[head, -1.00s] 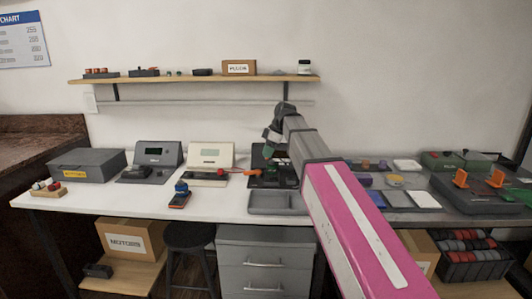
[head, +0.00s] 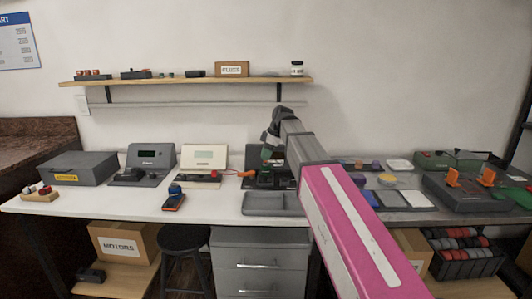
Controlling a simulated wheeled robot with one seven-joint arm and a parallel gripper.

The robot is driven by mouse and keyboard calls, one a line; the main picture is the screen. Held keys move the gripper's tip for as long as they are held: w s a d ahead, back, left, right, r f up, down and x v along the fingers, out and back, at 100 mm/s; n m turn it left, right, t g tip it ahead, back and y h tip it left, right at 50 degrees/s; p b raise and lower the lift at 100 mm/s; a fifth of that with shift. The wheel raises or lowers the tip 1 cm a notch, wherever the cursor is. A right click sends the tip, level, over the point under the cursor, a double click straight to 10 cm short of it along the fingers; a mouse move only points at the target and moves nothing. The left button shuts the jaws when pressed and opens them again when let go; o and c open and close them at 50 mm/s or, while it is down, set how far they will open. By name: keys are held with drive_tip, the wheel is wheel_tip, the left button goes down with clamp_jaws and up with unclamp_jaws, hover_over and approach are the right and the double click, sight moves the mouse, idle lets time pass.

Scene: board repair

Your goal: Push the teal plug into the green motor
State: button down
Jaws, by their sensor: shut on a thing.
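My gripper (head: 267,157) is at the far end of my pink and grey arm, pointing down over a black stand (head: 253,158) at the back of the white bench. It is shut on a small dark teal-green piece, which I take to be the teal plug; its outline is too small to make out. I cannot clearly tell the green motor apart from the dark parts on the stand under the gripper. Whether plug and motor touch is also not clear.
Left of the stand are a cream device (head: 204,160) with an orange-tipped tool, a grey device (head: 151,158) and a blue-orange meter (head: 174,199). A grey tray (head: 275,210) lies in front. A wall shelf (head: 190,80) is above.

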sight(266, 168)
drive_tip(key=shift+f, duration=2.95)
drive_tip(key=shift+f, duration=1.65)
idle(1.4)
drive_tip(key=c, duration=0.9)
unclamp_jaws()
drive_tip(key=shift+o, duration=0.4)
drive_tip(key=shift+w+r, duration=0.2)
drive_tip(key=shift+r, duration=0.4)
drive_tip(key=shift+c, duration=0.2)
drive_tip(key=shift+r, duration=0.1)
drive_tip(key=shift+o, duration=0.7)
drive_tip(key=shift+r, duration=0.45)
drive_tip(key=shift+r, duration=0.1)
